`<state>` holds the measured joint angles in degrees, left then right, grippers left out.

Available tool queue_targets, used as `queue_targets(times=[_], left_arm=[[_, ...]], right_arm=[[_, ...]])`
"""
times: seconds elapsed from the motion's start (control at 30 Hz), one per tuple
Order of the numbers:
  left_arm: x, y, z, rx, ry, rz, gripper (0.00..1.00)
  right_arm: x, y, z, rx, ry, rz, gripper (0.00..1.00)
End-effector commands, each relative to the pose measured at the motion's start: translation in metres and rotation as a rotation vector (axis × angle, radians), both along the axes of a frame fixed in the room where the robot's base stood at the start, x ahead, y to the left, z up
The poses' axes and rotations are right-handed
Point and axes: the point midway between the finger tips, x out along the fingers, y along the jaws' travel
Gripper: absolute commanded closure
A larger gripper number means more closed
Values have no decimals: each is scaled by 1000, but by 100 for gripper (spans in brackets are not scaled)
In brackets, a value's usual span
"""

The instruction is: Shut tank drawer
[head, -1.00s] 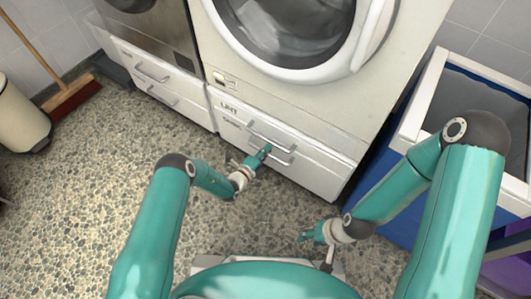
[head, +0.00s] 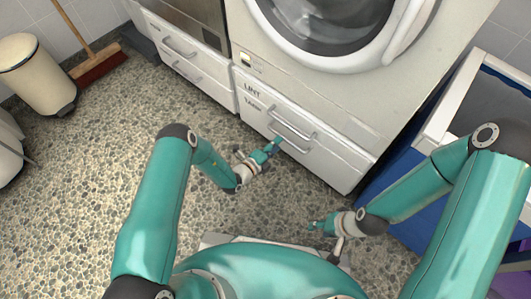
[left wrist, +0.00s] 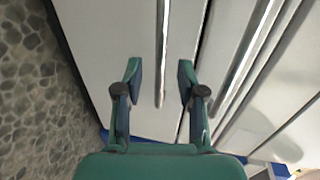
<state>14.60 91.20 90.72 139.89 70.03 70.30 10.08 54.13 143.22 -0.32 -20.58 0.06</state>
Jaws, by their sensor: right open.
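Two white drawers sit under the washing machine, with a label reading LINT (head: 252,91) and a smaller label below it that is hard to read. The lower drawer front (head: 325,167) has a bar handle (head: 293,143); I cannot tell how far it stands out. My left gripper (head: 275,146) is at the left part of this handle. In the left wrist view my left gripper (left wrist: 160,78) is open, its fingers on either side of a handle bar (left wrist: 162,45), not closed on it. My right gripper (head: 311,226) is open and empty above the floor.
The washing machine (head: 310,95) stands above the drawers. A blue-sided bin with a white rim (head: 455,100) is at the right. A cream pedal bin (head: 38,75) and a broom (head: 98,66) are at the far left. The pebbled floor (head: 75,190) is clear at the left.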

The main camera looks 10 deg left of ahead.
Motion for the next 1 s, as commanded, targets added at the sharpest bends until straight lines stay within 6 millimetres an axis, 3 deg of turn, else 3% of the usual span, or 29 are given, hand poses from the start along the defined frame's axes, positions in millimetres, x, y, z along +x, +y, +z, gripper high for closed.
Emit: queue_targets(times=[0.2,0.4,1.0], left_arm=[[-34,23,7,1,3,3,61],[-48,31,11,2,0,1,61],[-47,29,15,3,-9,-6,61]], right_arm=[[0,0,0,0,0,0,58],[0,0,0,0,0,0,58],[0,0,0,0,0,0,58]])
